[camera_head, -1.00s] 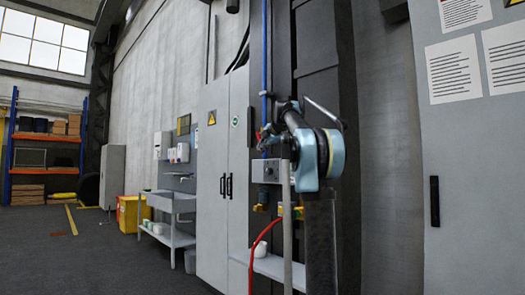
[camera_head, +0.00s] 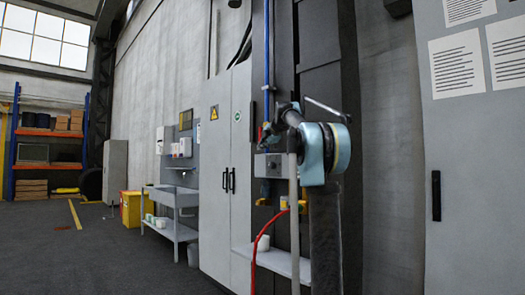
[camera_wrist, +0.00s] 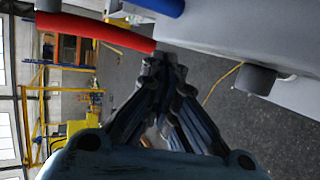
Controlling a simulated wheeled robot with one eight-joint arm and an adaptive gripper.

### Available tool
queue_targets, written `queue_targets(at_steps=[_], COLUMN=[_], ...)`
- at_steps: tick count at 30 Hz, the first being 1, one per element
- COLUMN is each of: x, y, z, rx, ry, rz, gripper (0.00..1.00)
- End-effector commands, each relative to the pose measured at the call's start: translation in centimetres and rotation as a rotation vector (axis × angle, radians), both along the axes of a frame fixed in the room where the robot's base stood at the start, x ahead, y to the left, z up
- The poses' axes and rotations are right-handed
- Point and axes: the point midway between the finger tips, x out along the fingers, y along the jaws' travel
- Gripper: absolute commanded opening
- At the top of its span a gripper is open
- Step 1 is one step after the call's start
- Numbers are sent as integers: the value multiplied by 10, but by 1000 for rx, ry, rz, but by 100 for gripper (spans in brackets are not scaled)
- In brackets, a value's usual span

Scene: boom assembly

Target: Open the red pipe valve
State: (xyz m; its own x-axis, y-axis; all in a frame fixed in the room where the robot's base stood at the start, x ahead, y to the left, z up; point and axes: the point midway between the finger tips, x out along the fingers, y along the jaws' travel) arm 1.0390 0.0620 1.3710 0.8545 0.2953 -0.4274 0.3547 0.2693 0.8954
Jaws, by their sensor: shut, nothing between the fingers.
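A red bar, which looks like the red valve's handle (camera_wrist: 95,30), runs across the upper left of the wrist view. Its right end lies close to my fingertips; I cannot tell whether they touch. My gripper (camera_wrist: 163,62) is shut with its fingers together and nothing between them. In the head view a small red part (camera_head: 261,133) shows beside the blue pipe (camera_head: 267,60), just left of my arm. My arm hides most of the area around it, and the valve body is not clear.
A grey box (camera_head: 270,166) is on the wall column beside my arm. A red hose (camera_head: 255,250) hangs below, by a light shelf (camera_head: 290,263). A blue part (camera_wrist: 160,6) and a grey surface (camera_wrist: 235,35) are close to my gripper. The floor at left is open.

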Motion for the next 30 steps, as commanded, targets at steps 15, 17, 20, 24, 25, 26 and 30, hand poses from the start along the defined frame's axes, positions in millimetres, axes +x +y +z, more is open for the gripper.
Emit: queue_targets(at_steps=[15,17,20,24,25,26,30], x=[-74,-81,-90,-97,-98,-99,-101], y=[-22,-25,-28,-31,-31,-32,-32], z=[2,2,3,3,3,3,2], rx=[1,0,0,1,1,1,1], ry=[0,0,0,0,0,0,1], rz=[5,5,6,6,6,6,6], gripper=[0,0,0,0,0,0,0])
